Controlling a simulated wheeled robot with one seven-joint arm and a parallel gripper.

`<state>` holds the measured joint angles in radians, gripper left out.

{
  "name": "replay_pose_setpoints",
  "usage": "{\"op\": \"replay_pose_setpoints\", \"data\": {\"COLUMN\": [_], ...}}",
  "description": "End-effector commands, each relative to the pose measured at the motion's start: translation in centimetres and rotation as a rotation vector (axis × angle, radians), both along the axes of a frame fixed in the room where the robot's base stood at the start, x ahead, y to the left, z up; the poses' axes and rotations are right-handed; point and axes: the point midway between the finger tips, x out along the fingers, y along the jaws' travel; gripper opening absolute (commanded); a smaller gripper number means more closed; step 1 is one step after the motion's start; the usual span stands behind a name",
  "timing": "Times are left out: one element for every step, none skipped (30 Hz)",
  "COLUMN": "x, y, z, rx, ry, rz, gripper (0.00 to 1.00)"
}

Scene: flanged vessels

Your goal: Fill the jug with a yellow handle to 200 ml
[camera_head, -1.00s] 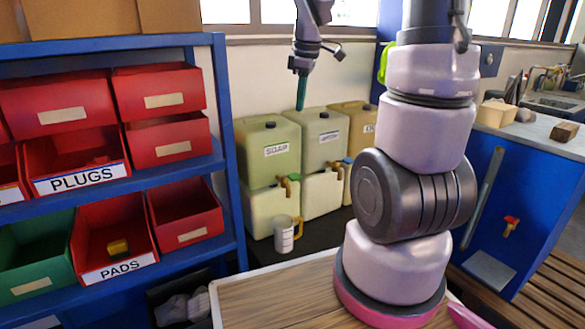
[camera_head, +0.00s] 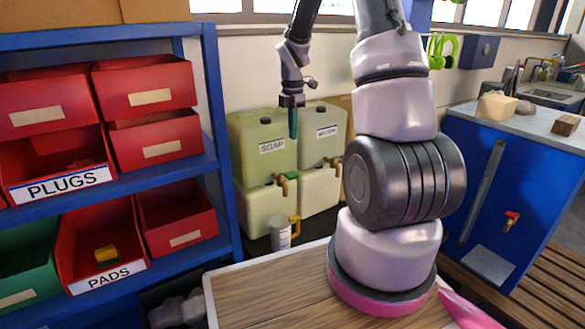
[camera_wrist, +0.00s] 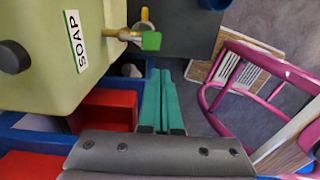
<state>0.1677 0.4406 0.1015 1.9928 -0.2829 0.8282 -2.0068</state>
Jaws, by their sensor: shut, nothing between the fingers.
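The jug with a yellow handle (camera_head: 281,235) stands upright on a dark surface, below the brass tap (camera_head: 284,181) of the left containers. The head view does not show its fill level. My gripper (camera_head: 293,125) points down in front of the upper containers, above the tap and apart from the jug. Its teal fingers also show in the wrist view (camera_wrist: 163,100), together and empty. The SOAP container (camera_head: 264,143) is at the left, with a second labelled container (camera_head: 322,130) beside it. A brass tap with a green lever (camera_wrist: 150,41) is beyond my fingertips in the wrist view.
A blue shelf (camera_head: 213,110) with red bins (camera_head: 155,138) stands at the left. A wooden-topped surface (camera_head: 265,295) lies in front. A blue cabinet (camera_head: 495,170) is at the right. A pink tubular frame (camera_wrist: 215,95) shows at the right of the wrist view.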

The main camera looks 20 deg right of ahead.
Motion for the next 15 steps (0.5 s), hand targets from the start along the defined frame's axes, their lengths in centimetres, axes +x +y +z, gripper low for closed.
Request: {"op": "replay_pose_setpoints", "data": {"x": [0.0,0.0,0.0,0.0,0.0,-0.1,-0.1,-0.1,-0.1,-0.1,-0.1,-0.1,-0.1,-0.1,-0.2], "y": [0.0,0.0,0.0,0.0,0.0,0.1,0.1,0.1,0.1,0.1,0.1,0.1,0.1,0.1,0.1], "z": [-0.1,-0.3,-0.6,-0.8,-1.2,-1.8,-2.3,-2.8,-3.7,-4.3,-5.0,-5.9,-6.6,-7.2,-8.1], "rx": [0.0,0.0,0.001,0.001,0.001,0.001,0.001,0.001,0.0,0.0,0.0,0.001,0.001,0.0,0.0], "ry": [0.001,0.001,0.001,0.001,0.002,0.003,0.004,0.004,0.004,0.005,0.004,0.005,0.005,0.005,0.006], "rz": [0.0,0.0,0.0,0.0,0.0,0.0,0.0,0.0,0.001,0.001,0.0,-0.001,-0.001,0.0,-0.001], "gripper": [0.0,0.0,0.0,0.0,0.0,0.0,0.0,0.0,0.0,0.0,0.0,0.0,0.0,0.0,0.0]}}
